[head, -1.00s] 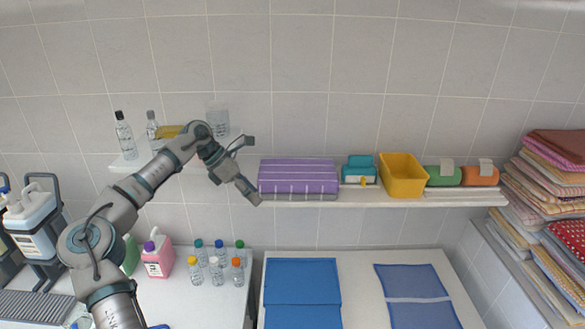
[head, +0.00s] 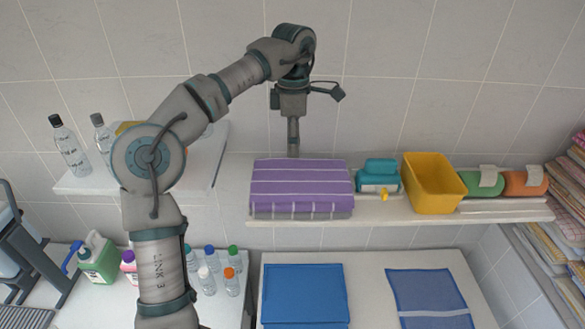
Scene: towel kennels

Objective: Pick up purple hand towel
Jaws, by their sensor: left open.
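The purple hand towel (head: 300,183) with thin white stripes lies folded on the white wall shelf. It rests on a grey striped folded cloth (head: 330,214). My left gripper (head: 315,124) is open and empty above the back of the towel. One finger points down, its tip at the towel's back edge as seen; I cannot tell whether it touches. The other finger sticks out to the right, above the towel. My right gripper is out of view.
On the same shelf, right of the towel, are a teal container (head: 378,177), a yellow bin (head: 430,184), a green roll (head: 478,184) and an orange roll (head: 526,183). Bottles (head: 68,145) stand on a left shelf.

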